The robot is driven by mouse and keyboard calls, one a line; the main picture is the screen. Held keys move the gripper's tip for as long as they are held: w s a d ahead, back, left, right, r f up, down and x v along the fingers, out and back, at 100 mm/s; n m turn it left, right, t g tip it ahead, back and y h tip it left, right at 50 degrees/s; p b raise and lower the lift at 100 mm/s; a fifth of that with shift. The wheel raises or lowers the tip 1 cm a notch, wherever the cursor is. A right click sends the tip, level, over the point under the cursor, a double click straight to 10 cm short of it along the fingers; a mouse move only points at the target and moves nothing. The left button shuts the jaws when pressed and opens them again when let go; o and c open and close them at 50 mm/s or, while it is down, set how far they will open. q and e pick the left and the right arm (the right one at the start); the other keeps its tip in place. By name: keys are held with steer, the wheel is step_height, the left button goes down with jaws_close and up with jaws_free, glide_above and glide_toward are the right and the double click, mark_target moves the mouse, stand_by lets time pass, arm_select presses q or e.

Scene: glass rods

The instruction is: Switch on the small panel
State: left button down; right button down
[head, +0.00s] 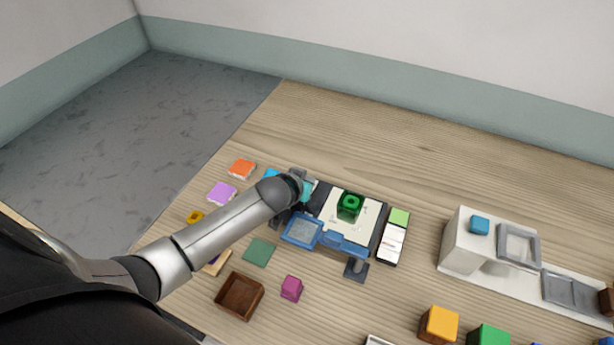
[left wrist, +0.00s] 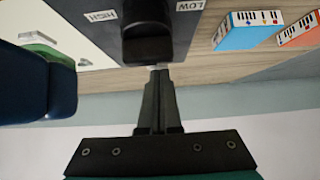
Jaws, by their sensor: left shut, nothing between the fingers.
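In the head view my left arm covers the far-left corner of a dark device with a white top plate (head: 335,215) and a green block (head: 349,206). A small narrow panel (head: 393,240) with white and green sections lies right of it. My right gripper is out of view.
Blue frames (head: 302,231) stand at the device's front. Orange (head: 242,168) and purple (head: 221,192) pieces lie left. A brown tray (head: 239,296) and magenta cube (head: 291,288) lie in front. A white stand (head: 462,244) is at right. The wooden table behind the device is clear.

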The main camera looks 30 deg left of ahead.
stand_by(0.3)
arm_select(q)
steer(key=shift+w+r, duration=0.15)
steer(key=shift+w, duration=0.6)
steer(key=shift+r, duration=0.5)
steer(key=r+p, duration=0.3)
steer(key=p, duration=0.1)
steer(key=shift+w+a+r, duration=0.1)
steer(key=shift+w+r, duration=0.25)
steer(key=w+r+p+v, duration=0.1)
steer(key=p+v, duration=0.1)
steer(key=v, duration=0.7)
steer(key=shift+r, duration=0.3)
steer(key=shift+s, duration=0.1)
